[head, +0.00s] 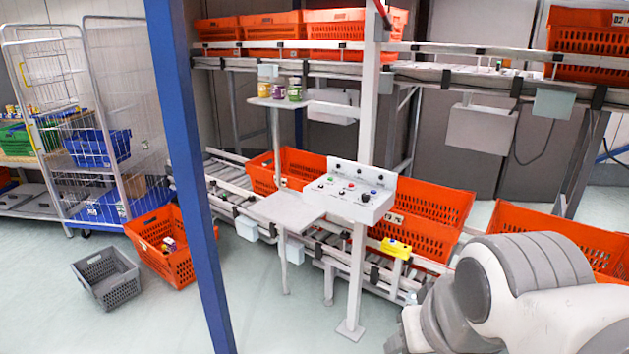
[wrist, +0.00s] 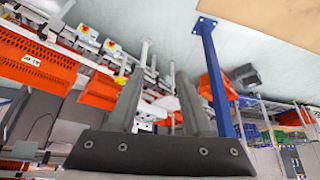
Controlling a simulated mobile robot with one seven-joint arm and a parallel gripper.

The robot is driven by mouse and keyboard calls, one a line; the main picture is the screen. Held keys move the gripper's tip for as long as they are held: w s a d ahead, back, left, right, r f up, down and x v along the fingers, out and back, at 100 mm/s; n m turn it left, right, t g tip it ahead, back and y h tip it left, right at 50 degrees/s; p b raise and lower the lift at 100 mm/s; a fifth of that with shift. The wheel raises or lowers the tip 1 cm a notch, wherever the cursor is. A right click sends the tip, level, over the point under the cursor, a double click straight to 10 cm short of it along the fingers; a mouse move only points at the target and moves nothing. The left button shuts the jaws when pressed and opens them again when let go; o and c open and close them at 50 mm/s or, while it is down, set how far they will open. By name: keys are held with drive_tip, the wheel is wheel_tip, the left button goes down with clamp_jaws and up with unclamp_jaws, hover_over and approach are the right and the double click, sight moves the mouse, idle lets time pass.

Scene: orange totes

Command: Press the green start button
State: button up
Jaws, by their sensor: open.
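A white control box (head: 352,190) stands on a post in the middle of the head view. Its sloped top and upright back carry several small knobs and buttons, red, blue and black among them. A small green spot (head: 335,171) shows on the upright back; it is too small to be sure that it is the start button. My gripper (wrist: 160,80) shows in the wrist view with its two fingers apart and nothing between them. It is well away from the control box. In the head view only my arm shows at lower right; the gripper is hidden or outside the picture.
A blue post (head: 190,160) stands left of the control box. A grey shelf plate (head: 287,209) juts out beside the box. Orange totes (head: 430,202) sit on the conveyor behind. A yellow box (head: 396,247) is lower right. A grey crate (head: 106,279) stands on the floor.

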clamp_jaws()
idle(1.8)
